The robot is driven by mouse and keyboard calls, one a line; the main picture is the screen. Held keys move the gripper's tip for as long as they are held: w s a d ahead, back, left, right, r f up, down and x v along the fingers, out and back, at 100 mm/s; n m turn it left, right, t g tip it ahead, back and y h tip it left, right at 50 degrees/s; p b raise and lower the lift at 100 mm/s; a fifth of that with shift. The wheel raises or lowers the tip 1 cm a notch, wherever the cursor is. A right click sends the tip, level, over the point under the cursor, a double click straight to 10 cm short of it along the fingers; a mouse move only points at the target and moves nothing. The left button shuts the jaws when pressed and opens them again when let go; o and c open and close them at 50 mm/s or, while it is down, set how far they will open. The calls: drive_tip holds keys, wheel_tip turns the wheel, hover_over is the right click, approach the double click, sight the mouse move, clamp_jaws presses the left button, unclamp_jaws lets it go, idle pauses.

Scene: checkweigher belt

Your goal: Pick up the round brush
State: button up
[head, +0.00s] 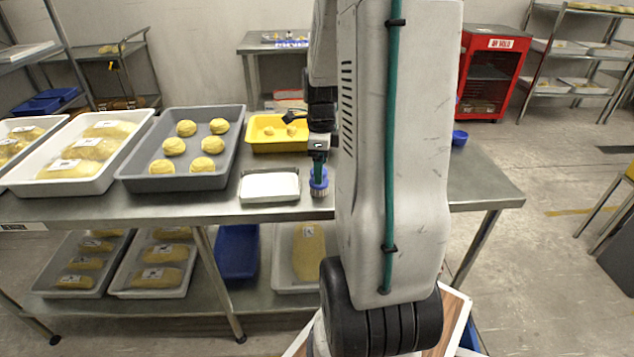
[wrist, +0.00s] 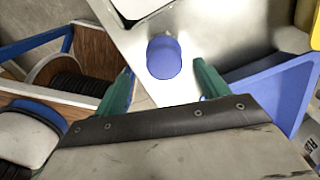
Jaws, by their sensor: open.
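The round brush (head: 319,182) is blue and stands upright near the front edge of the steel table (head: 410,195), just right of a small white tray. In the wrist view the brush (wrist: 163,57) shows as a blue round top ahead of the fingertips, centred between them. My gripper (head: 318,160) has green fingers and is right at the brush in the head view, pointing down with its upper part hiding what is behind. In the wrist view my gripper (wrist: 164,80) is open, with a gap between the fingers and nothing held. Whether the fingers touch the brush cannot be told.
A small white tray (head: 270,200) lies close left of the brush. A grey tray (head: 235,150) of dough pieces and a yellow tray (head: 262,148) stand behind. A blue bowl (head: 460,138) is right of my arm. Blue bin (head: 238,230) sits on the lower shelf.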

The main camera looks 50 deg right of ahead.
sight(322, 190)
drive_tip(key=f, duration=0.5)
drive_tip(key=shift+w+d+f, duration=0.15)
drive_tip(key=shift+w+f, duration=0.25)
drive_tip(key=c, duration=1.1)
